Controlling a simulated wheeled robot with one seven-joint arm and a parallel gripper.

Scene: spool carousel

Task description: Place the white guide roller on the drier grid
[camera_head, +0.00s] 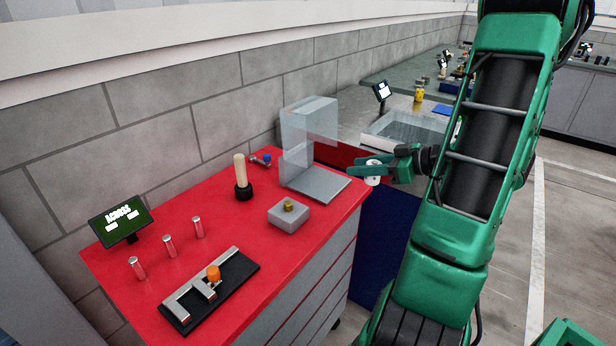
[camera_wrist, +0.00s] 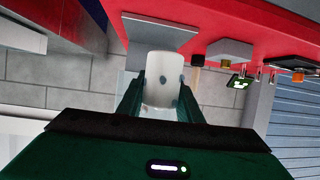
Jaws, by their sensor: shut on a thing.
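My gripper (camera_head: 374,170) is shut on the white guide roller (camera_head: 372,179), holding it in the air just off the right end of the red bench. In the wrist view the roller (camera_wrist: 163,68) is a white cylinder with dark spots, between the two dark green fingers of my gripper (camera_wrist: 160,98). A pale, open-topped tray (camera_head: 375,141) stands on the grey bench behind my gripper. It may be the drier grid, but I cannot tell for sure; its inside is small and partly hidden by my arm.
The red bench (camera_head: 110,268) holds a clear-shielded grey stand (camera_head: 318,186), a grey block (camera_head: 289,217), a black fixture (camera_head: 240,275), several small pins and a screen (camera_head: 121,220). A small screen (camera_head: 382,91) and a yellow item (camera_head: 419,95) stand beyond the tray. Open floor lies right.

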